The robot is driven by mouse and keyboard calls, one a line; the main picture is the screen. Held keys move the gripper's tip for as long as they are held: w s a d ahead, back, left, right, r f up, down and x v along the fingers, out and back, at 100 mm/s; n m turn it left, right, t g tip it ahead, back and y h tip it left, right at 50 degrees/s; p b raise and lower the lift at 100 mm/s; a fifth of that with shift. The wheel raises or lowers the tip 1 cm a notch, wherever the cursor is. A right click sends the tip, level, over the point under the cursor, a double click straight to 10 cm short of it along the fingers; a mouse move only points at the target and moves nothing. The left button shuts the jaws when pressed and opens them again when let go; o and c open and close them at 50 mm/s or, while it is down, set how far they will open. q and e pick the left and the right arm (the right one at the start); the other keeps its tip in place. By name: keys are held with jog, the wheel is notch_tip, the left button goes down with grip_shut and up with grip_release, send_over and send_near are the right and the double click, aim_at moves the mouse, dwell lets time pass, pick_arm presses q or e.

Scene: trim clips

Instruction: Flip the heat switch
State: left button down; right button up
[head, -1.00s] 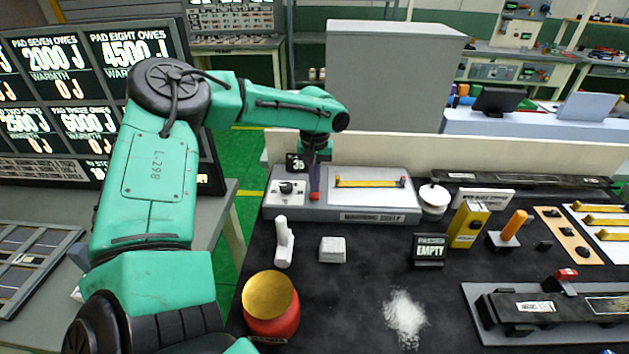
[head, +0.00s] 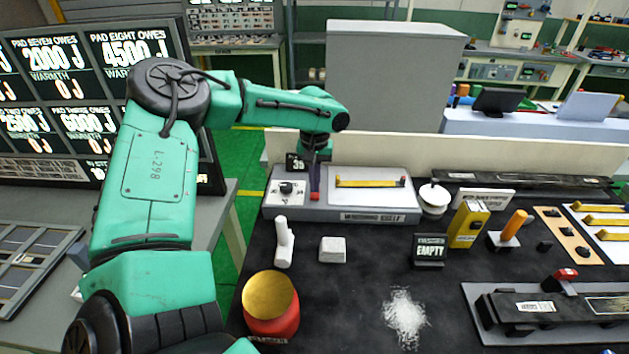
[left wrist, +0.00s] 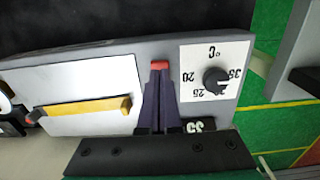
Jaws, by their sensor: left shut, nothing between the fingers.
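The grey warming shelf unit (head: 300,213) stands at the back left of the dark bench in the head view. It carries a dial (head: 287,187) on a white plate marked in °C; the dial also shows in the left wrist view (left wrist: 215,80). Beside the dial is a small red piece (left wrist: 160,65), which looks like the heat switch. My left gripper (head: 314,190) is shut and empty, pointing down at the unit. In the left wrist view its fingertips (left wrist: 159,72) are right at the red piece; I cannot tell whether they touch. The switch's position is unclear.
A yellow bar (head: 367,182) lies on the shelf's pale plate, right of my gripper. In front are a white upright piece (head: 284,243), a pale block (head: 332,249) and a red pot (head: 271,308).

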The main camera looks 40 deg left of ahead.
aim_at(315, 196)
pick_arm(q)
jog(key=shift+f+b, duration=0.65)
jog(key=shift+f, duration=0.3)
dwell(0.8)
notch_tip(315, 196, up, 7)
jog(key=p, duration=0.6)
jog(key=shift+r, duration=0.1)
jog(key=shift+f, duration=0.2)
